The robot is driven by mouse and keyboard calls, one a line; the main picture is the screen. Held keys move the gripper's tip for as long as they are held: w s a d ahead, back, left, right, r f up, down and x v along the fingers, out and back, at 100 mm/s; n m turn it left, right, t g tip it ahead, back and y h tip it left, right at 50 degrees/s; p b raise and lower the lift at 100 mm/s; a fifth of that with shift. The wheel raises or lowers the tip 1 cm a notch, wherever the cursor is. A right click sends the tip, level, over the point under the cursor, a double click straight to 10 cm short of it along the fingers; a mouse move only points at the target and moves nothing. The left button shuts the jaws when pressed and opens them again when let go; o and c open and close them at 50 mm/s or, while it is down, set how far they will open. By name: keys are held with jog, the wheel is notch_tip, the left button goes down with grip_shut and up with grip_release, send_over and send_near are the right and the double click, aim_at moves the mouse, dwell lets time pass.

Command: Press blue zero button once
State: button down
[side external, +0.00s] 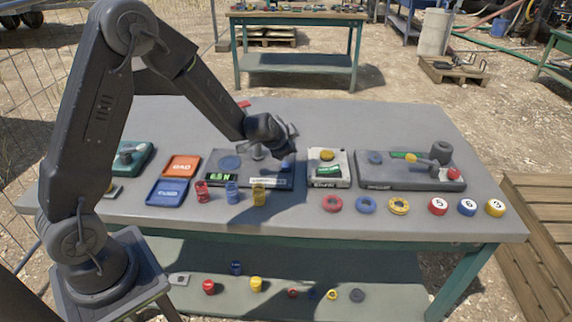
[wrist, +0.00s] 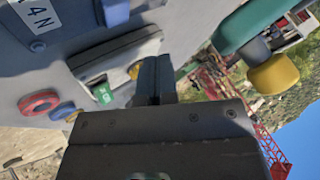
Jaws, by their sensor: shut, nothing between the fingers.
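My gripper (side external: 284,152) is shut and empty, low over the right part of a grey device with a green-lit display (side external: 221,177) reading about 6.5 N. A small blue part (side external: 290,161) shows right at the fingertips in the side view; it may be the blue zero button, and I cannot tell whether the fingers touch it. In the wrist view the closed fingers (wrist: 155,78) point up the picture, and a blue rounded part (wrist: 115,11) shows near the top edge, apart from them. A blue round disc (side external: 230,162) lies on the device's left part.
A white unit with a yellow top (side external: 327,156) stands just right of my gripper. Red (side external: 202,192), blue (side external: 232,192) and yellow (side external: 258,195) weights stand in front. Coloured rings and numbered discs lie along the front right. A grey-based apparatus (side external: 400,184) stands further right.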

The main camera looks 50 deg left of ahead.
aim_at(287, 165)
jog(key=shift+f, duration=1.6)
dwell(0.8)
jog(key=shift+f, duration=0.4)
jog(key=shift+f, duration=0.55)
dwell(0.8)
jog(key=shift+r, duration=0.95)
jog(key=shift+r, duration=2.5)
